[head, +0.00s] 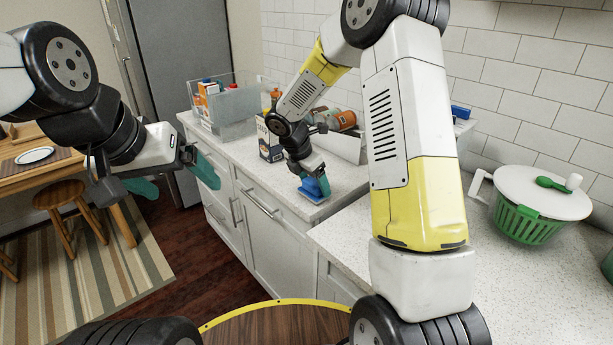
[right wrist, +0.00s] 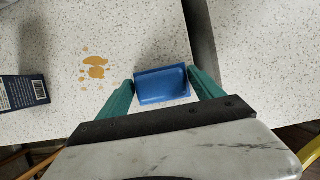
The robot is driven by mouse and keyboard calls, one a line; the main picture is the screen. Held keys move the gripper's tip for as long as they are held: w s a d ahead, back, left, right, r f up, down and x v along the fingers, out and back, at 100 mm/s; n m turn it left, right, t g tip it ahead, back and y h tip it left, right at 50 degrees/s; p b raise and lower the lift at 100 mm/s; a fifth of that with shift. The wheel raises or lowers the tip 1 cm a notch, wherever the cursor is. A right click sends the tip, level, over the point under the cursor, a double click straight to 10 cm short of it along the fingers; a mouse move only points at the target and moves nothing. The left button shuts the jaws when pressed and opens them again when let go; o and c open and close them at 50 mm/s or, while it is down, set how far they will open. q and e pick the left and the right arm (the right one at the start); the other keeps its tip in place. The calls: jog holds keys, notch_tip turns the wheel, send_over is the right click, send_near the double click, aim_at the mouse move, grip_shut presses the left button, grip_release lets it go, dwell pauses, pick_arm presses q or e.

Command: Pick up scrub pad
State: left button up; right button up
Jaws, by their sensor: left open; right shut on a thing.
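The blue scrub pad (head: 315,190) is at the front edge of the far white counter in the head view. My right gripper (head: 312,184) is shut on it from above. In the right wrist view the scrub pad (right wrist: 162,84) sits between the two green fingers of my right gripper (right wrist: 162,90), which touch its two ends. I cannot tell whether the pad is clear of the counter. My left gripper (head: 172,188) is open and empty, over the floor at the left of the head view.
An orange-brown spill (right wrist: 95,68) lies on the counter beside the pad. A dark box (head: 270,140) stands close by, behind my right gripper. A clear bin (head: 228,108) with several items stands farther back. A salad spinner (head: 540,200) stands on the right counter. A gap separates the counters.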

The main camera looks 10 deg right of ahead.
aim_at(315, 181)
jog(key=shift+r, duration=0.4)
jog(key=v, duration=0.3)
jog(key=shift+s+d, duration=0.15)
jog(key=s+a+r, duration=0.1)
jog(key=s+a, duration=0.6)
jog(key=s, duration=0.5)
jog(key=shift+s+a, duration=0.4)
jog(key=shift+r, duration=0.1)
